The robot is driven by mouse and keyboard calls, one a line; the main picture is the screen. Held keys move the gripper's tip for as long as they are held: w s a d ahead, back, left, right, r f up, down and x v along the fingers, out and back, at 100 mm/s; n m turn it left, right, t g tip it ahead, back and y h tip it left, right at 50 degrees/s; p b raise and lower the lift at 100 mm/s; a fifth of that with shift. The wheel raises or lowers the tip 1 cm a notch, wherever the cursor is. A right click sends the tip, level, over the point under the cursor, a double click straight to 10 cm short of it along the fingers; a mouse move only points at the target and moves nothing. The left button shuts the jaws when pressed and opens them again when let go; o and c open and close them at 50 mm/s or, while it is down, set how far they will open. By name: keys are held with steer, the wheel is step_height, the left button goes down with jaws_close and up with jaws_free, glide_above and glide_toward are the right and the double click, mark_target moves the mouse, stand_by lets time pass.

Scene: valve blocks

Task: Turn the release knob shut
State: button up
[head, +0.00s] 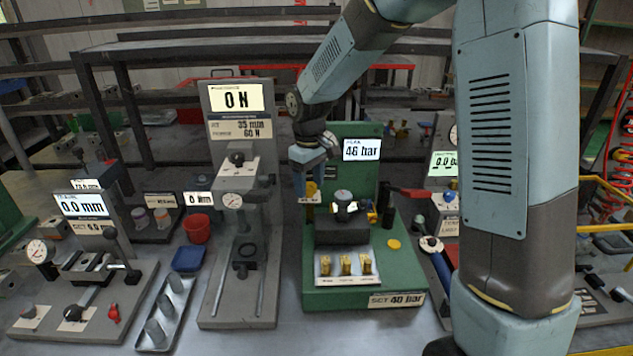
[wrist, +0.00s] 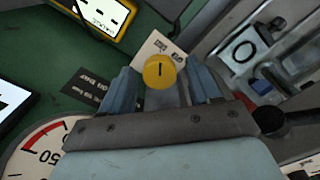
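The release knob looks to be the round yellow knob (wrist: 160,71) with a short black line on its face. In the wrist view it shows between the tips of my two blue fingers. My gripper (wrist: 165,85) is open around it, with a finger on either side and no clear contact. In the head view my gripper (head: 303,185) points down at the left of the green valve block (head: 365,287). A yellow-orange part (head: 311,189), apparently the same knob, is partly hidden beside the fingers there.
The green block carries a "46 bar" display (head: 361,149), brass pieces (head: 346,265) in a white holder and a "SET 40 bar" plate (head: 396,300). A grey "0 N" stand (head: 236,97) is close on the left. A dial (wrist: 38,150) lies near my gripper in the wrist view.

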mark_target(310, 185)
steer(key=shift+r, duration=0.1)
step_height(310, 185, up, 14)
steer(key=shift+w+f, duration=0.1)
steer(key=shift+f, duration=0.1)
stand_by(0.5)
